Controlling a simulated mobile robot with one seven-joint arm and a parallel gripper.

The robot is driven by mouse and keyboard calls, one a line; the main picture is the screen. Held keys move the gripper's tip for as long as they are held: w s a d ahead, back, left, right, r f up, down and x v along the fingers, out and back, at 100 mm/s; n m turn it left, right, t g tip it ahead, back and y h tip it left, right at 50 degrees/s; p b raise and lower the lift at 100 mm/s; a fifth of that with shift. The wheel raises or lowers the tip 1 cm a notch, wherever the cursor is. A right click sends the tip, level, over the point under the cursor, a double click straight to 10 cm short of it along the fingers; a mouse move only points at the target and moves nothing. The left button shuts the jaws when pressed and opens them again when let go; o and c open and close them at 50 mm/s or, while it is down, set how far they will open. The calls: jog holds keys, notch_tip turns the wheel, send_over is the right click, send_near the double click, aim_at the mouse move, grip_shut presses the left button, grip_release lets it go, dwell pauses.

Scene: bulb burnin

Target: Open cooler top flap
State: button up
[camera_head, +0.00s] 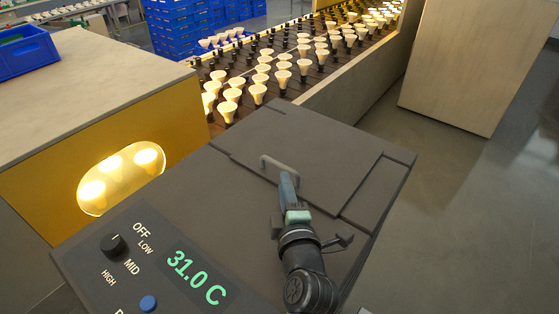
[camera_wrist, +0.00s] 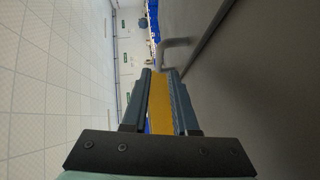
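The cooler (camera_head: 150,235) is a dark grey box with a control panel in the head view. Its top flap (camera_head: 315,150) is a flat rectangular panel that lies shut, level with the top. A grey bar handle (camera_head: 277,163) stands near the flap's left edge; it also shows in the wrist view (camera_wrist: 178,44). My gripper (camera_head: 287,176) is just on the near side of the handle. In the wrist view my gripper (camera_wrist: 160,72) has a gap between its fingers, and the handle is just past the tips, towards the right finger. Contact cannot be told.
A green display (camera_head: 196,276) reads 31.0 C beside a black knob (camera_head: 115,245). A yellow housing (camera_head: 60,175) with a lit window stands left. A conveyor (camera_head: 240,115) of bulbs runs behind. A wooden cabinet (camera_head: 465,65) stands right, with clear floor in front.

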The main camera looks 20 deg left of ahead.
aim_at(279, 164)
jog(key=p+x, duration=0.1)
jog(key=x, duration=0.7)
grip_shut()
dwell(1.5)
